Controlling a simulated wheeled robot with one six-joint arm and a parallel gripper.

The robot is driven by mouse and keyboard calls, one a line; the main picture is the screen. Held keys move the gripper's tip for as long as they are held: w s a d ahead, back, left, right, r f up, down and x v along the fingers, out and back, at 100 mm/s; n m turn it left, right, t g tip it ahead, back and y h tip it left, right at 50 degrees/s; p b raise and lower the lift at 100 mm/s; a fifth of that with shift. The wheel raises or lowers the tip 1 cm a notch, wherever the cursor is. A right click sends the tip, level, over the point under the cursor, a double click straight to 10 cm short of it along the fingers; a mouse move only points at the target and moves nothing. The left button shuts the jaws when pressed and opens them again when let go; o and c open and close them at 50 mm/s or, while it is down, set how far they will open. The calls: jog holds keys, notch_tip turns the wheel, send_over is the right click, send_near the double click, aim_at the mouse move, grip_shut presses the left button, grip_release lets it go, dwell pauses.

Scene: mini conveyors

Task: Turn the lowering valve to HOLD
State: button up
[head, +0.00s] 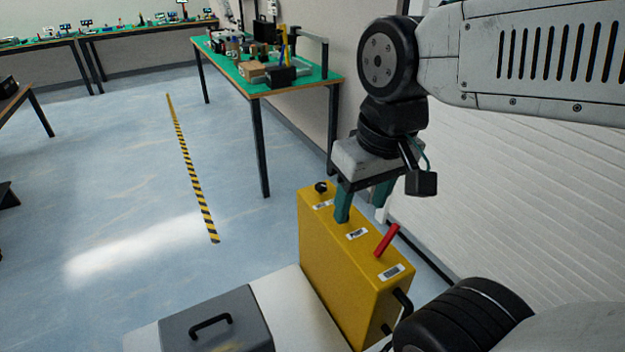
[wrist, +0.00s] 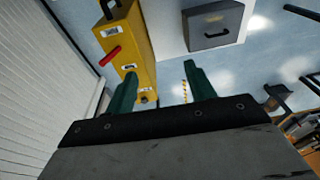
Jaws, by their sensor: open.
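A yellow box-shaped unit (head: 325,260) stands upright on a pale surface in the head view, and shows at the top of the wrist view (wrist: 138,45). Its top carries a black knob (head: 321,187) at the far end and a tilted red lever (head: 387,240) towards the near end. Small labels, too small to read, lie beside them; which control is the lowering valve I cannot tell. The red lever (wrist: 110,56) also shows in the wrist view. My gripper (head: 362,208) is open and empty, its green fingers above the unit's top between knob and lever; contact is unclear.
A grey case (head: 215,320) with a black handle sits left of the yellow unit. A green-topped workbench (head: 300,84) with several items stands behind, near the white wall. The blue floor (head: 110,190) at left is mostly clear, with a striped line.

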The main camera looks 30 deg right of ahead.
jog(key=w+a+f+m+t, duration=0.2)
jog(key=w+f, duration=0.1)
jog(key=w, duration=0.7)
jog(key=w+a+f+m+t, duration=0.1)
jog(key=w+f+m+t, duration=0.15)
jog(key=w, duration=0.85)
jog(key=w+a+f+m+t, duration=0.1)
jog(key=w+a+f+t, duration=0.15)
jog(key=w, duration=0.75)
jog(key=w+d+f+m+t+h, duration=0.1)
jog(key=w+d+f+m+h, duration=0.2)
jog(key=w+f, duration=0.25)
jog(key=m+h, duration=0.4)
jog(key=h, duration=0.8)
send_near(318, 189)
jog(key=w+d, duration=0.3)
jog(key=shift+s+a+f+n+g+h, duration=0.1)
jog(key=shift+f+n+g+h, duration=0.15)
jog(key=shift+g+h, duration=0.15)
jog(key=x, duration=0.7)
jog(key=shift+d+r, duration=0.1)
jog(key=shift+d, duration=0.3)
